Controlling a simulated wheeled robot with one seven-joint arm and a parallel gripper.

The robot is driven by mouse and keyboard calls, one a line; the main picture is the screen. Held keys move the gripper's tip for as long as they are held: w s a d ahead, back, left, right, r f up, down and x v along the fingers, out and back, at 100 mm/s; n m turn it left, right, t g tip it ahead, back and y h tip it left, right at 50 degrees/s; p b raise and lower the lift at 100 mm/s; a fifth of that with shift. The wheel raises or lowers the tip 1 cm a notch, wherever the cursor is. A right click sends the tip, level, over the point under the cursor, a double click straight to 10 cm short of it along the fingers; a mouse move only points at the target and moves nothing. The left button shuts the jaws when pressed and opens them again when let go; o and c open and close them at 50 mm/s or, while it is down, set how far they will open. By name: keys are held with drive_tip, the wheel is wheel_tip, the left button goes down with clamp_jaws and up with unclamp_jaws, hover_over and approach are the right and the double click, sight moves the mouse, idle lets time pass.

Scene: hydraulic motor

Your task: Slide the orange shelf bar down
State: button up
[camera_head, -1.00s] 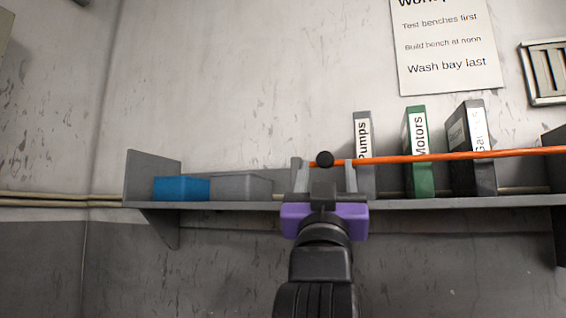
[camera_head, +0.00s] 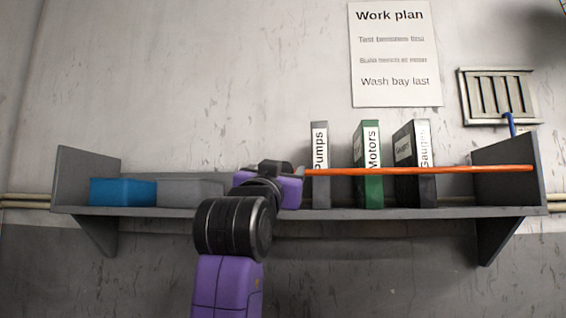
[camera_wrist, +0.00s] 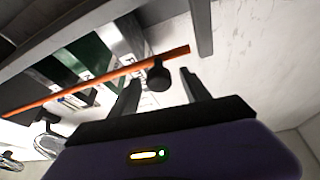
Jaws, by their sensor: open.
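The orange bar (camera_head: 430,170) runs almost level across the front of the binders, above the shelf board (camera_head: 400,210). Its right end lies against the shelf's right end panel. It also shows slanting across the wrist view (camera_wrist: 95,84), with a black knob (camera_wrist: 158,74) near one end. My gripper (camera_wrist: 160,80) is open in the wrist view, with its fingers apart and the knob between or just beyond the tips. I cannot tell whether they touch it. In the head view the purple gripper body (camera_head: 287,190) is at the bar's left end, and its fingers are hidden.
A blue bin (camera_head: 123,192) and a grey bin (camera_head: 190,193) stand on the shelf's left. Pumps (camera_head: 320,165), Motors (camera_head: 368,165) and Gauges (camera_head: 415,163) binders stand behind the bar. A work plan sign (camera_head: 395,55) and a vent (camera_head: 499,96) are on the wall.

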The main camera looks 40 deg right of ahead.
drive_tip(key=shift+x, duration=1)
drive_tip(key=shift+s, duration=0.1)
drive_tip(key=shift+c, duration=0.4)
clamp_jaws()
